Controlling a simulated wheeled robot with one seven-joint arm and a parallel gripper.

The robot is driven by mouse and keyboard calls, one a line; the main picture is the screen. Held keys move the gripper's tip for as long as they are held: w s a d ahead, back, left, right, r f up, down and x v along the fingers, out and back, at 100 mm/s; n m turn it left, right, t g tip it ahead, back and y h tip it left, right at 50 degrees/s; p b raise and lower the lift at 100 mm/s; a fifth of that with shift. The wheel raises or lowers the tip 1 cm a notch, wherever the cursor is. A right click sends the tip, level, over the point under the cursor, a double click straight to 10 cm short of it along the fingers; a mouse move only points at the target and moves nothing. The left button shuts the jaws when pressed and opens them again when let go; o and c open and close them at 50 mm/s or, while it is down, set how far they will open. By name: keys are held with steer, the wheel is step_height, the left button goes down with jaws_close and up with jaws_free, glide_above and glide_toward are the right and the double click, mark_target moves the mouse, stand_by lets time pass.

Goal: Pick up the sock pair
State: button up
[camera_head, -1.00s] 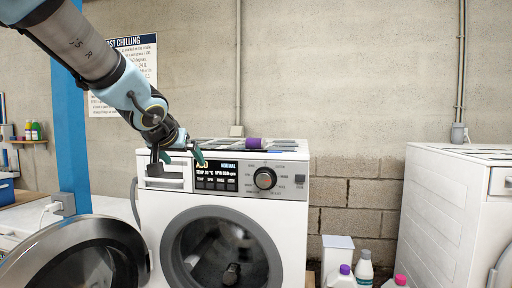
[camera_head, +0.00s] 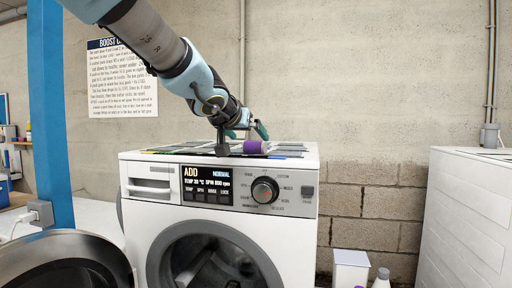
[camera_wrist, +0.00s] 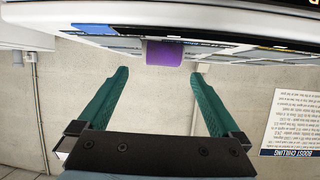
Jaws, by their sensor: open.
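The sock pair looks like a small purple roll (camera_head: 254,147) lying on top of the white washing machine, near its front edge. My gripper (camera_head: 242,138) is open at the top of the machine, close by the roll. In the wrist view the purple roll (camera_wrist: 164,53) shows beyond the fingertips, roughly in line with the gap between the two green fingers (camera_wrist: 160,76). The gap is empty. I see no contact between the fingers and the roll.
The washing machine (camera_head: 300,222) has flat dark panels on top around the roll. Its round door (camera_head: 75,260) stands open at lower left. A blue post (camera_head: 48,110) rises at left. A second white machine (camera_head: 460,215) stands at right.

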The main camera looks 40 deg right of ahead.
mark_target(255, 143)
steer(key=shift+p+x, duration=1.15)
steer(key=shift+x, duration=3.05)
steer(key=shift+w+a, duration=0.1)
steer(key=shift+w, duration=0.05)
steer(key=c, duration=1.1)
steer(key=shift+r, duration=0.1)
